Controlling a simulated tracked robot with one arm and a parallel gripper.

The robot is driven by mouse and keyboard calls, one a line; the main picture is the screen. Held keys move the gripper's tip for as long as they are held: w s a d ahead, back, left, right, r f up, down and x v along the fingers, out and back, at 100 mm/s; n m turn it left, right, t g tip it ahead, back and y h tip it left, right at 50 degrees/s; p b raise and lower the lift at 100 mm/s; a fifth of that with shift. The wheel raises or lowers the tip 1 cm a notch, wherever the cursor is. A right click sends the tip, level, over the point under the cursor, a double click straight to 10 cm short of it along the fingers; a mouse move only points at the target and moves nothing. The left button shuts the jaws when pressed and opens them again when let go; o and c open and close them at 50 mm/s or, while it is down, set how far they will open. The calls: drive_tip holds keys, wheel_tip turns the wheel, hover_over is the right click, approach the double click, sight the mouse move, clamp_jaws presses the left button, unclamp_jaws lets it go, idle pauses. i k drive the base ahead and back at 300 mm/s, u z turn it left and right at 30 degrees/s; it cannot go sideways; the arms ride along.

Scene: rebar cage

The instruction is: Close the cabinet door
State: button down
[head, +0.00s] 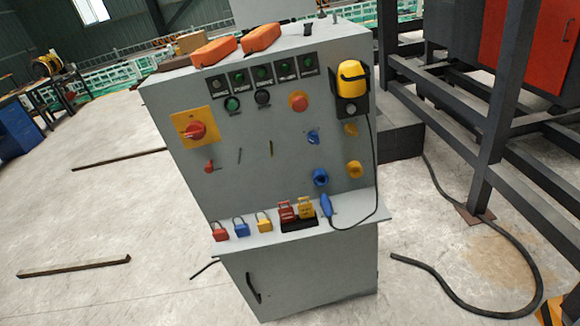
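A grey control cabinet (222,175) stands upright in the middle of the head view. Its lower door (315,278) is a plain grey panel below a sloping shelf (345,232). A black handle (253,288) sits near the door's left edge. The door looks about flush with the cabinet front; I cannot tell whether a small gap is left. The door's bottom edge is near or beyond the picture's lower border. My gripper is not in view, and nothing is seen touching the door.
Coloured padlocks (241,227) and tags sit on the shelf, and orange devices (262,38) lie on top. A dark steel frame (494,130) stands at the right. A black cable (436,284) runs over the floor there. The floor left of the cabinet is mostly clear, with a bar (74,268).

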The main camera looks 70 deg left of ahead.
sight(279, 282)
drive_tip(key=z, duration=0.35)
drive_tip(key=k, duration=1.4)
drive_tip(key=u, duration=1)
drive_tip(key=i, duration=1)
drive_tip(key=z, duration=0.05)
